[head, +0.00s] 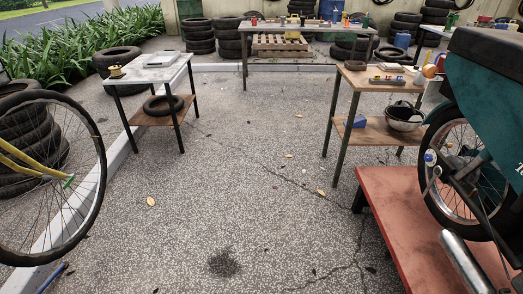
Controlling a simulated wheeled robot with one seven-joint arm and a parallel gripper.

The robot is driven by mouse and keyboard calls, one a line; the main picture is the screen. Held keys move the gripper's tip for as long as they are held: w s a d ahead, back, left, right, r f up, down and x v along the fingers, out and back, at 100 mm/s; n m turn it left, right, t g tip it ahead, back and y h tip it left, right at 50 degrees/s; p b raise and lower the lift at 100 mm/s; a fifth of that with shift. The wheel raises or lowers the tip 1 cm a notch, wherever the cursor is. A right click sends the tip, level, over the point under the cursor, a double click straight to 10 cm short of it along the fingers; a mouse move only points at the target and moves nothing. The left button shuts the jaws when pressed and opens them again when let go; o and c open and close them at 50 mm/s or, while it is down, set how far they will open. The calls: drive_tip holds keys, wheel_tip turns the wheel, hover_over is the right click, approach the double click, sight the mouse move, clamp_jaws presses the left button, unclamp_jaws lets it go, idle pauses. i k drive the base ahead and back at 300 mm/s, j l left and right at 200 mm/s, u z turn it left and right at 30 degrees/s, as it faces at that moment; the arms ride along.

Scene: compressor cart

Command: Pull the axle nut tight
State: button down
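In the head view a teal motorbike (485,95) stands on a red platform (395,215) at the right, cut off by the picture edge. Its black-tyred wheel (462,228) faces me, and the hub is partly covered by dark parts. A small white and blue piece (430,158) with a grey stem shows at the wheel's left side; I cannot tell what it is. At the left a bicycle wheel (103,165) hangs or stands upright with a yellow frame part (20,167) and a small green piece (69,182) near its hub. I cannot make out the axle nut. My gripper is not in view.
A wooden table (358,76) with a lower shelf holds a metal bowl (404,117) and a blue block (359,121). A light-topped table (150,70) stands back left. A long bench (300,28) and tyre stacks (199,36) line the back.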

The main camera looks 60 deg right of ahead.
sight(428, 188)
drive_tip(key=z, duration=2.2)
drive_tip(key=k+l+z, duration=0.2)
drive_tip(key=l, duration=0.3)
drive_tip(key=l+z, duration=0.25)
drive_tip(key=l, duration=0.3)
drive_tip(key=k+l+z, duration=0.2)
drive_tip(key=l, duration=0.35)
drive_tip(key=i+j+u, duration=0.3)
drive_tip(key=i, duration=0.2)
drive_tip(key=i+j+u, duration=0.25)
drive_tip(key=i, duration=0.3)
drive_tip(key=i+u, duration=0.3)
drive_tip(key=i, duration=0.25)
